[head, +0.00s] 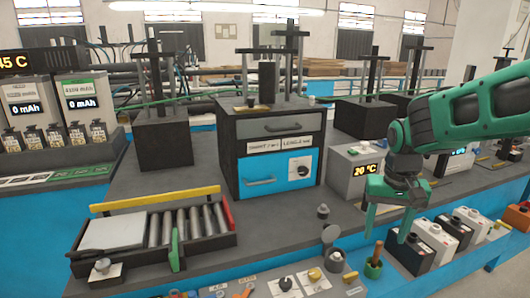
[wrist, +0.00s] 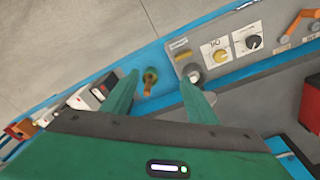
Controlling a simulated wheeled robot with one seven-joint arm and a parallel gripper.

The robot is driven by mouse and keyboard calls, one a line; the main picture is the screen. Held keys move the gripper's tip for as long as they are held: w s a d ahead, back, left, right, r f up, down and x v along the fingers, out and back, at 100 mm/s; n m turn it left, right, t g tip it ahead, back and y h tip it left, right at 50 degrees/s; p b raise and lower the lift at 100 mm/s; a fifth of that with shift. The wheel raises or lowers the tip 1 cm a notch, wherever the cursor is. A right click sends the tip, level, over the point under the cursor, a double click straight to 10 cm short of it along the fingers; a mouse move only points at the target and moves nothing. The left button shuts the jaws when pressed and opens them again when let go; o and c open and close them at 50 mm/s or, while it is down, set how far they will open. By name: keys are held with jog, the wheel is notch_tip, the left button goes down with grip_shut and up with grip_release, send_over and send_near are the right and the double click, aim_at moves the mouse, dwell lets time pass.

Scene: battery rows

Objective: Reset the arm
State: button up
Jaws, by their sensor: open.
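My gripper (head: 387,222) hangs at the right of the head view, at the end of my green arm, fingers pointing down. In the wrist view its two green fingers (wrist: 157,92) stand apart with a clear gap between them. It is open and holds nothing. That cup shows between and beyond the fingers in the wrist view (wrist: 149,89). I cannot see any contact with it.
A roller tray (head: 150,235) with a yellow bar lies at the left. A black and blue drawer cabinet (head: 270,180) stands mid-bench. A temperature box (head: 352,172) is behind my gripper. Several battery-like boxes (head: 408,250) line the right front edge. Knob panels (head: 300,285) are along the front.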

jog(key=s+d+m, duration=0.1)
jog(key=s+d, duration=0.2)
jog(key=s, duration=0.4)
jog(key=s+d+f+m, duration=0.1)
jog(key=s+d, duration=0.2)
jog(key=s, duration=0.5)
jog(key=s+d, duration=0.3)
jog(key=s, duration=0.5)
jog(key=shift+d+f+m+g+y, duration=0.15)
jog(key=shift+d+m+g+y, duration=0.05)
jog(key=shift+m+g+y, duration=0.2)
jog(key=shift+w, duration=0.1)
jog(key=shift+w+f, duration=0.25)
jog(key=shift+w, duration=0.25)
